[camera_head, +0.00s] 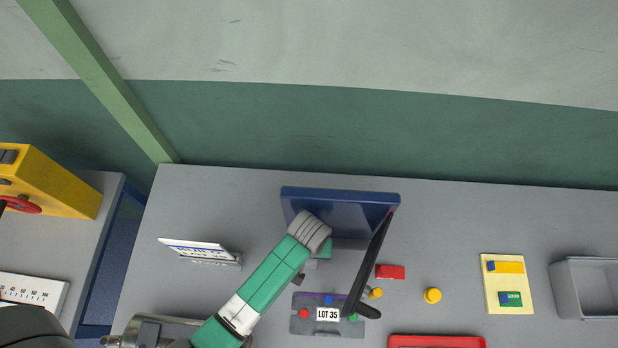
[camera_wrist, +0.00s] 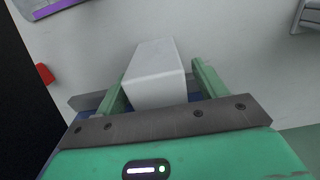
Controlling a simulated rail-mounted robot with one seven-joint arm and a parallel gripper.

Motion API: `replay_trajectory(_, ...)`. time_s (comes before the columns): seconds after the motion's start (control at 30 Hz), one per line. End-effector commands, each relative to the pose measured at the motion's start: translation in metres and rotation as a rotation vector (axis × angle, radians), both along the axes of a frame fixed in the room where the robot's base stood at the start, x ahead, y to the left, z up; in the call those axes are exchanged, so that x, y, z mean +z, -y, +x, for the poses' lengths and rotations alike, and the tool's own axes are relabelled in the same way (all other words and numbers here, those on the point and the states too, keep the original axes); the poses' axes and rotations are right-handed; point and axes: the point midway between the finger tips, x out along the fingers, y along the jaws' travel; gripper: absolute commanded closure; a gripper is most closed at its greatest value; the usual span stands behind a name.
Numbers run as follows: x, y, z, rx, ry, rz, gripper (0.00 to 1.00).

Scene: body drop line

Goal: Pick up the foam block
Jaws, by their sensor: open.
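A white, box-shaped block (camera_wrist: 155,72), which looks like the foam block, lies on the grey surface in the wrist view. My gripper (camera_wrist: 160,84) is open, with one green finger on each side of the block's near end. The left finger is very close to it; I cannot tell whether it touches. A small gap shows at the right finger. In the head view my arm hides most of the gripper and block; a small pale patch (camera_head: 310,265) beside the arm may be the block.
A blue panel (camera_head: 340,211) stands behind my gripper, and a black bar (camera_head: 369,265) slants down at its right. A grey plate marked LOT 35 (camera_head: 300,326) lies in front. A red block (camera_head: 390,272) and yellow knob (camera_head: 432,295) are to the right. A grey bin (camera_head: 562,290) stands far right.

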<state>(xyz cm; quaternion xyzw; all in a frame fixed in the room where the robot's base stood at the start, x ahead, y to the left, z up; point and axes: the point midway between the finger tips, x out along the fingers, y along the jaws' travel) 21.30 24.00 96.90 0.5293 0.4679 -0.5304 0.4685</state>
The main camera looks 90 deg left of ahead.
Motion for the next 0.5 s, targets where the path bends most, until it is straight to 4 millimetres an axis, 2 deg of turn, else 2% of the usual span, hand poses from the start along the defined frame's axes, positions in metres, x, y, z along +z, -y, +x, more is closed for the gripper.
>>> replay_trajectory(0.13, -0.020, 0.000, 0.000, 0.000, 0.000, 0.000, 0.29)
replay_trajectory(0.37, -0.022, 0.000, 0.000, -0.001, 0.001, 0.002, 0.29)
replay_trajectory(0.5, -0.022, 0.000, 0.000, 0.000, 0.001, 0.002, 0.53)
